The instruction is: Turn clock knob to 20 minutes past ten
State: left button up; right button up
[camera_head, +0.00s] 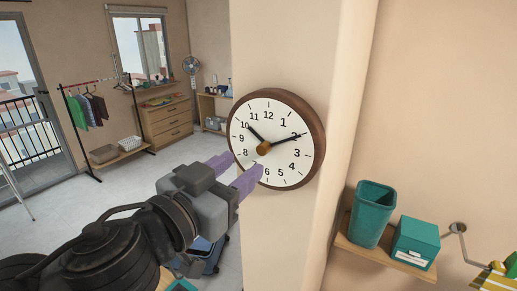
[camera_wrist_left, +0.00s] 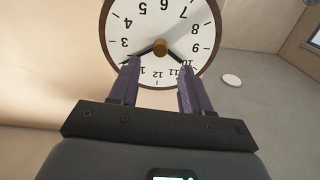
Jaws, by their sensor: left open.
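The round wall clock (camera_head: 302,160) has a brown wooden rim and a white face, and hangs on the cream pillar. Its shorter hand points near 10 and its longer hand near 2. The clock knob (camera_head: 264,148) is a small brown-gold piece at the centre. My left gripper (camera_head: 240,171) is open and empty at the clock's lower left, its purple fingers pointing toward the face. In the left wrist view the clock (camera_wrist_left: 120,22) appears upside down, with the knob (camera_wrist_left: 160,47) lying between and beyond the fingertips. Contact with the knob does not show. My right gripper is not in view.
A wooden shelf (camera_head: 350,247) at the lower right holds a teal bin (camera_head: 371,215) and a teal box (camera_head: 415,243). The pillar (camera_head: 285,225) stands behind the clock. A clothes rack (camera_head: 64,105), drawers (camera_head: 168,123) and a fan (camera_head: 191,66) are far back left.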

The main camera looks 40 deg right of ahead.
aim_at(261, 151)
pick_arm(q)
jog(key=p+x, duration=0.1)
jog(key=x, duration=0.4)
jog(key=shift+d+r, duration=0.1)
jog(key=shift+p+x, duration=0.3)
jog(key=shift+x, duration=0.55)
jog(key=shift+c, duration=0.5)
grip_shut()
